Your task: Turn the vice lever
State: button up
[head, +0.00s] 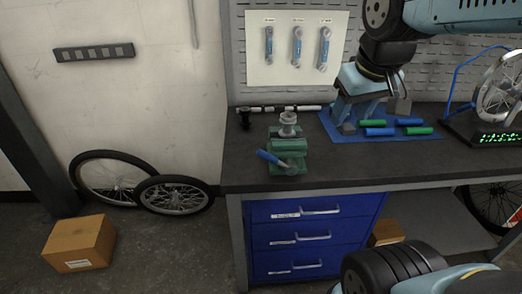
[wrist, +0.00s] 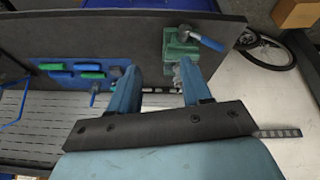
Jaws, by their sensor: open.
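The green vice (head: 288,158) stands near the left front of the dark workbench, with a round grey metal part on top. Its lever has a blue handle (head: 268,157) that points left and slightly up in the head view. In the wrist view the vice (wrist: 178,47) is at the top, beyond the right finger, and its blue handle (wrist: 212,43) points right and down. My gripper (head: 361,117) is open and empty, to the right of the vice and above the blue mat. Its two fingers also show spread apart in the wrist view (wrist: 158,72).
Several blue and green cylinders lie on the blue mat (head: 345,133). A wheel stand (head: 497,95) is at the bench's right. Wrenches hang on a white board (head: 262,72) behind. The bench front (head: 340,172) is clear.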

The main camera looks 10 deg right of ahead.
jog(key=w+a+f+n+g+h, duration=0.2)
jog(key=w+a+n+g, duration=0.1)
jog(key=w+a+n, duration=0.55)
jog(key=n+g+h, duration=0.2)
jog(key=n, duration=0.5)
send_near(263, 154)
jog(key=x, duration=0.7)
jog(key=w+x, duration=0.1)
jog(key=x, duration=0.3)
jog(key=shift+c, duration=0.3)
grip_shut()
jog(key=shift+a, duration=0.1)
